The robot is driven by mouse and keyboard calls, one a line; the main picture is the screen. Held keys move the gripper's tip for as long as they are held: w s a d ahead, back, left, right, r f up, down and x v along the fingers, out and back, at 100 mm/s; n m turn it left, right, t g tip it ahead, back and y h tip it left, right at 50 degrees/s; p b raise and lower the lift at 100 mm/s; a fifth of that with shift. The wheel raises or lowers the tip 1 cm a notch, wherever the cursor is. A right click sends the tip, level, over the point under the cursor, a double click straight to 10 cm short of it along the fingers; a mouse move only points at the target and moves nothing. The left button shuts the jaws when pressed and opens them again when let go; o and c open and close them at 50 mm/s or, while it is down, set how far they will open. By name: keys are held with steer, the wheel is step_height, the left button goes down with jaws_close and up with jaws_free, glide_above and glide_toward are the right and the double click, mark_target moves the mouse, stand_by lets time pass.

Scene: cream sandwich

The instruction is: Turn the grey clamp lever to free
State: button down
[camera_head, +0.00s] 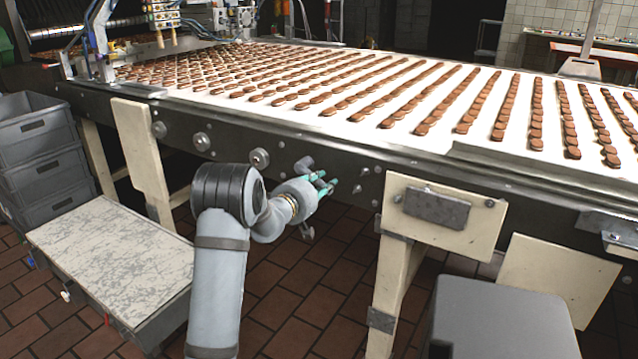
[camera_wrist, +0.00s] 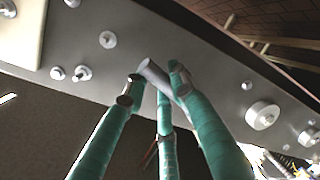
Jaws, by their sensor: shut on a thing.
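The grey clamp lever (camera_wrist: 153,73) shows in the wrist view as a short grey cylinder slanting across the conveyor's metal side. My gripper (camera_wrist: 158,82) has teal fingers closed around it, with fingertips on both sides. The lever's end sticks out between the tips, and its lower part and pivot are hidden by the fingers. In the head view my gripper (camera_head: 333,184) is at the conveyor's side, below the belt edge. There the fingers make the lever hard to make out. I cannot tell its exact turn.
The white conveyor belt (camera_head: 385,95) carries rows of brown biscuits above my arm. Round bolts and a larger knob (camera_wrist: 262,115) sit on the side plate. A cream panel (camera_head: 445,236) stands to the right. Grey crates (camera_head: 40,150) and a scuffed bench (camera_head: 115,260) are left.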

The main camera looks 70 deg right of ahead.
steer(key=shift+f, duration=0.1)
steer(key=c, duration=1.5)
jaws_free()
steer(key=shift+o, duration=0.5)
steer(key=v, duration=1.2)
